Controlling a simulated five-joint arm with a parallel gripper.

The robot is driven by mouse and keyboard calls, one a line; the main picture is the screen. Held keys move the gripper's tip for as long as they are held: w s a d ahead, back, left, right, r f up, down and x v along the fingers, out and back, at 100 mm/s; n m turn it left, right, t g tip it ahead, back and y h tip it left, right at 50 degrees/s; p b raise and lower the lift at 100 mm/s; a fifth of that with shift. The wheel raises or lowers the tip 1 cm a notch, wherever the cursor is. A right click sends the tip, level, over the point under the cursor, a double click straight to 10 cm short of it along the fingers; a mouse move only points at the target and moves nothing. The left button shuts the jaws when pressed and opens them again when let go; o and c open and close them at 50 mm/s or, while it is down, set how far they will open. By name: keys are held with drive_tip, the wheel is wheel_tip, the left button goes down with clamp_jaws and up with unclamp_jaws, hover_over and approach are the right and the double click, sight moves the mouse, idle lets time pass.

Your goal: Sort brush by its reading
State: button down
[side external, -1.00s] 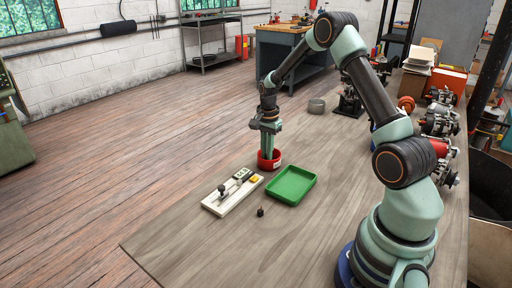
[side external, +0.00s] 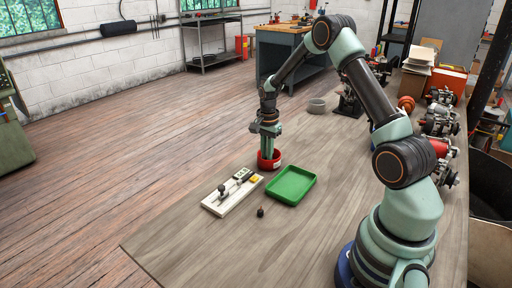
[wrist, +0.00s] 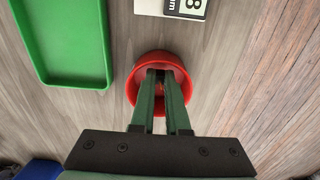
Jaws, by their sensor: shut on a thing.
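My gripper (wrist: 162,77) points down into a round red bowl (wrist: 133,86), its fingertips inside the rim. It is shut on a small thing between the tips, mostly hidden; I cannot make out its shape. In the side view the fingers stand in the red bowl (side external: 276,164). A small dark block (side external: 260,212), which looks like a brush, lies on the table in front of a green tray (side external: 292,185). A white measuring fixture (side external: 217,207) with a small display lies left of the tray. Its display (wrist: 186,8) is partly cut off in the wrist view.
The green tray looks empty. Several alternators (side external: 440,122) line the table's right side. The front of the wooden table (side external: 205,246) is clear.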

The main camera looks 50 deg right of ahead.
drive_tip(key=shift+f, duration=0.65)
idle(0.9)
drive_tip(key=c, duration=0.8)
unclamp_jaws()
drive_tip(key=shift+c, duration=0.2)
drive_tip(key=c, duration=0.4)
drive_tip(key=shift+r, duration=4.05)
